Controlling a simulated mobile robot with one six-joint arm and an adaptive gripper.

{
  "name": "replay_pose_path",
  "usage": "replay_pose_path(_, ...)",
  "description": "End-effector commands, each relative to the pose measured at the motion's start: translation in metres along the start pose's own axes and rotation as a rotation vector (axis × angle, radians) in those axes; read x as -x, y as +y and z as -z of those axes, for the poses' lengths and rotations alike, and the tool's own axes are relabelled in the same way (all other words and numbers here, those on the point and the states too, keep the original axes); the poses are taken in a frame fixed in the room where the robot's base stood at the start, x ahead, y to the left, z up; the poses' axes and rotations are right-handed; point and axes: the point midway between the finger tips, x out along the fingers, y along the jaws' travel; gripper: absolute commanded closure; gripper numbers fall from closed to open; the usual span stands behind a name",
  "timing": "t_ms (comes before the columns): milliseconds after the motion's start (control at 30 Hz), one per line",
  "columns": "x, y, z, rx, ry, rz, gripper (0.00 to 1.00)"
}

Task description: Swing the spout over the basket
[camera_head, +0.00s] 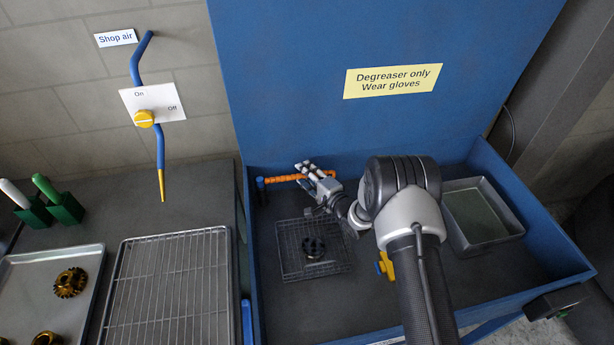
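The spout (285,178) is an orange segmented tube near the back wall of the blue wash tub, with a blue end at its left. It lies behind the wire basket (287,265), not above it. The basket sits on the tub floor and holds a dark ring-shaped part (314,248). My gripper (308,171) is at the right part of the spout, its fingers overlapping the tube in this view. I cannot tell whether the fingers touch or grip it. My arm hides part of the tub behind and to the right.
A grey metal pan (515,238) stands in the tub's right side. A yellow handle (385,264) shows beside my arm. The tub's blue walls (535,220) enclose the area. Left of it are a wire rack (170,285) and a tray (92,260) with brass gears.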

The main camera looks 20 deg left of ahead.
Motion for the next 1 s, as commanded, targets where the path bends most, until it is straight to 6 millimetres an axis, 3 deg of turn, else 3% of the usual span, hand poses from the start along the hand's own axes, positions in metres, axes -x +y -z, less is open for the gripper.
replay_pose_path(167, 0.0003, 0.0, 0.0, 0.0, 0.0, 0.0, 0.66)
replay_pose_path(667, 0.0006, 0.0002, 0.0001, 0.0, 0.0, 0.0, 1.0)
replay_pose_path(1000, 0.0006, 0.0003, 0.0001, 0.0, 0.0, 0.0, 1.0)
